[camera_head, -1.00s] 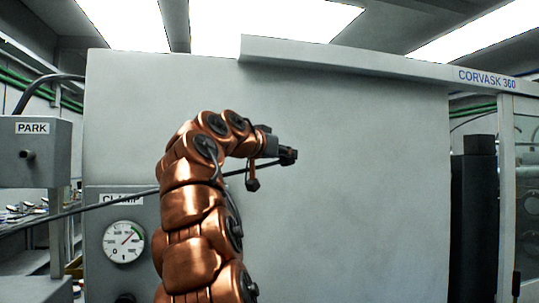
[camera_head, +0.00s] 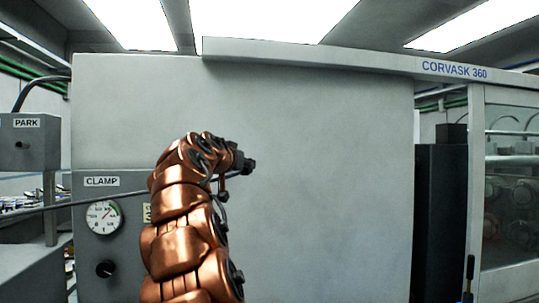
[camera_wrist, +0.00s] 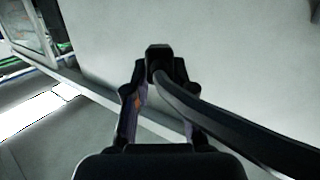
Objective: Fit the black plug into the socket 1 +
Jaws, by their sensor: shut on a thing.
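The black plug (camera_wrist: 158,52) is held at the tips of my gripper (camera_wrist: 163,76) in the wrist view. Its thick black cable bends away to the lower right. In the head view my gripper (camera_head: 246,164) is small and dark at the end of my copper arm, raised in front of a large grey cabinet panel. The plug cannot be told apart from the gripper there. No socket marked 1 + shows in any view.
The grey cabinet (camera_head: 330,170) marked CORVASK 360 fills the middle. A CLAMP panel with a gauge (camera_head: 103,217) and black knob is at left, beside a PARK box (camera_head: 28,145). A dark cable (camera_head: 85,202) crosses from the left. A glazed door (camera_head: 510,215) is at right.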

